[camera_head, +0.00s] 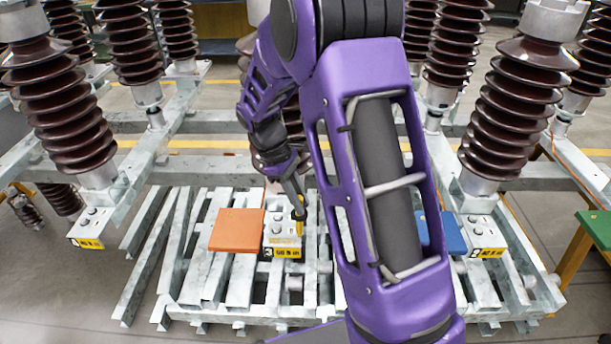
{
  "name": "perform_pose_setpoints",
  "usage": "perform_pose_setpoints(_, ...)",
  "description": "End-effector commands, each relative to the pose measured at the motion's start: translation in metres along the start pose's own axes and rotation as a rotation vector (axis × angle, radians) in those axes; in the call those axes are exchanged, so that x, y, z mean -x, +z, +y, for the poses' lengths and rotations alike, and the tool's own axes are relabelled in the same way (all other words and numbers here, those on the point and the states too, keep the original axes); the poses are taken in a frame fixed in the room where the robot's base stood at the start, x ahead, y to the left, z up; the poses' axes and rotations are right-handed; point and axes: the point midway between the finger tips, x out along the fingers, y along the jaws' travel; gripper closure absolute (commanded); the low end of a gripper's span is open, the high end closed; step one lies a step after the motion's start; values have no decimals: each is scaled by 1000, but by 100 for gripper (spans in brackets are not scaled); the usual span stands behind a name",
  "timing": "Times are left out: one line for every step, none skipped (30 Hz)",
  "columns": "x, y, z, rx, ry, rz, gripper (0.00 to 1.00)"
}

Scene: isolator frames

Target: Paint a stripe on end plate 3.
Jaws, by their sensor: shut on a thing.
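Grey end plates with yellow labels show on the frames: one at the left (92,222), one in the middle (283,232) and one at the right (486,232). The label lettering is too small for me to read surely, so I cannot tell which is end plate 3. My gripper (294,192) is shut on a dark pen-like marker (297,208) with a yellow lower end. The marker points down, slightly tilted, and overlaps the right side of the middle plate. I cannot tell whether its tip touches. My arm hides the area just right of it.
An orange panel (236,230) lies left of the middle plate, and a blue panel (442,233) lies right of my arm. Brown ribbed insulators (62,105) stand on the galvanised frames around. Loose steel bars (150,240) lie at the left. A green-topped bench (597,232) stands at the right edge.

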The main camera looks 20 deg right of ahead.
Motion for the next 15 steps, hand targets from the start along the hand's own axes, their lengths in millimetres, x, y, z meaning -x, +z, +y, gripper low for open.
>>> perform_pose_setpoints(8, 2, -1, 1, -1, 0, 100)
perform_pose_setpoints(10, 3, -1, 1, -1, 0, 100)
perform_pose_setpoints(14, 4, -2, 1, -1, 0, 100)
perform_pose_setpoints(15, 5, -2, 0, -1, 0, 100)
perform_pose_setpoints(17, 6, -2, 0, -1, 0, 100)
perform_pose_setpoints(21, 7, -3, 0, -1, -1, 100)
perform_pose_setpoints(23, 8, -4, 0, -2, -1, 100)
perform_pose_setpoints(26, 9, -4, 0, -2, -1, 100)
perform_pose_setpoints(29, 10, -4, -1, -2, -1, 100)
perform_pose_setpoints(32, 11, -5, -1, -1, 0, 100)
perform_pose_setpoints(34, 12, -5, -1, -1, 0, 100)
perform_pose_setpoints(37, 12, -6, -1, -1, 0, 100)
perform_pose_setpoints(38, 13, -6, -2, 0, 1, 100)
perform_pose_setpoints(41, 14, -6, -2, 0, 1, 100)
perform_pose_setpoints(44, 15, -7, -2, -1, 0, 100)
